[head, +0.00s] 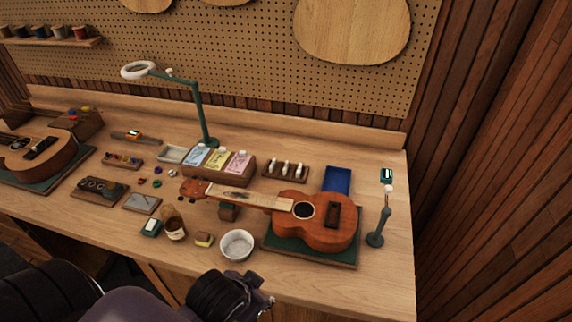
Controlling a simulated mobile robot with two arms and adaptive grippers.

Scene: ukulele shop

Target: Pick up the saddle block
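I cannot surely tell which piece is the saddle block. A small yellow-and-brown block (204,240) lies on the bench near the front edge, left of a white bowl (237,245). A dark wooden block (229,212) stands under the neck of the nearer ukulele (322,222). My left arm comes in from the lower left, low in front of the bench. Its dark end (265,301) is small and partly cut off, so finger opening is unclear. It looks apart from the bench objects. My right gripper is out of view.
The ukulele lies on a green mat (287,253). A blue tray (337,179), a small stand (377,238), a brown jar (174,229) and a lamp (201,112) stand on the bench. The bench's right front corner is clear.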

